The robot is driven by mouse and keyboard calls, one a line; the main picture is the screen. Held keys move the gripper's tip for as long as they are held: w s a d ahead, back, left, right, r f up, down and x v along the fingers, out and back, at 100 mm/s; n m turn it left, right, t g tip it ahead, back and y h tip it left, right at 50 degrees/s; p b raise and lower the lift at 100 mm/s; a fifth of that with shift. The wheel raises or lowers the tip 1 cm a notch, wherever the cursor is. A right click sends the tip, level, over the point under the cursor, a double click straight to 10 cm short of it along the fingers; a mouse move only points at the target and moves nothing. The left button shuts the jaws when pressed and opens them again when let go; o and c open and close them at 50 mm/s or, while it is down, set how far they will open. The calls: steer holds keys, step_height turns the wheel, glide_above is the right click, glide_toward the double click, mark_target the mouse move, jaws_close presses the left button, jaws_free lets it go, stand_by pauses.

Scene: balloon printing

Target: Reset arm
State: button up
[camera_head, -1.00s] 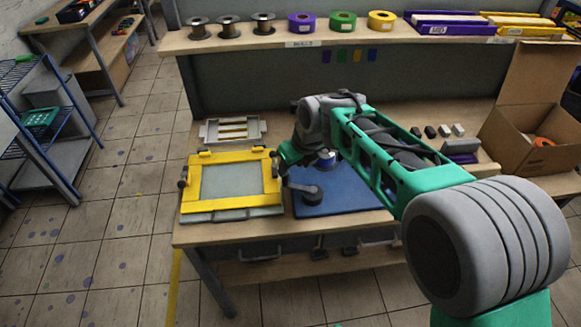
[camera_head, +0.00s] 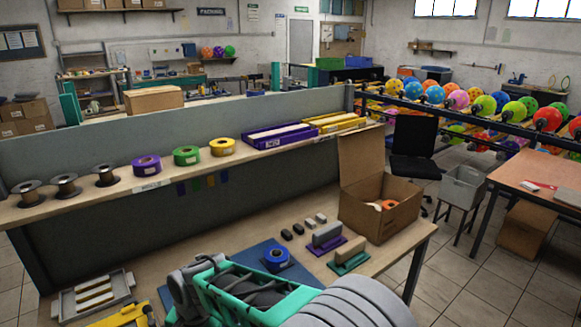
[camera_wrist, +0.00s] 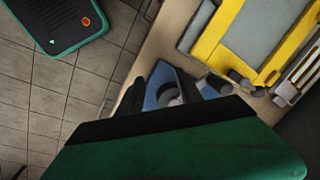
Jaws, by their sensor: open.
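My arm (camera_head: 255,292) reaches in from the bottom of the head view, green and grey, over the near part of the workbench; its end is not visible there. A grey round item on the mat shows partly between the fingers. The yellow printing frame (camera_wrist: 213,52) lies to the upper right in the wrist view. In the head view the blue mat (camera_head: 298,274) holds a blue roll (camera_head: 277,258).
A shelf (camera_head: 150,184) with spools and coloured rolls runs behind the bench. An open cardboard box (camera_head: 378,216) stands at the bench's right end, near grey blocks (camera_head: 326,234). A grey tray (camera_head: 94,294) lies at left.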

steer(key=s+d+n+h, duration=0.1)
steer(key=s+d+n, duration=0.35)
steer(key=d, duration=0.35)
steer(key=s+d+n+h, duration=0.1)
steer(key=s+d+n, duration=0.2)
steer(key=d+n, duration=0.3)
steer(key=d+r+m+t, duration=0.1)
steer(key=d+r, duration=0.3)
steer(key=d, duration=0.4)
steer(key=w+d+r+m+t, duration=0.1)
steer(key=d+r+m, duration=0.3)
steer(key=d, duration=0.4)
steer(key=d+r+m+t, duration=0.2)
steer(key=d+r, duration=0.3)
steer(key=d, duration=0.3)
steer(key=shift+w+r+m, duration=0.3)
steer(key=shift+r+m, duration=0.05)
steer(key=shift+m, duration=0.3)
steer(key=shift+d, duration=0.1)
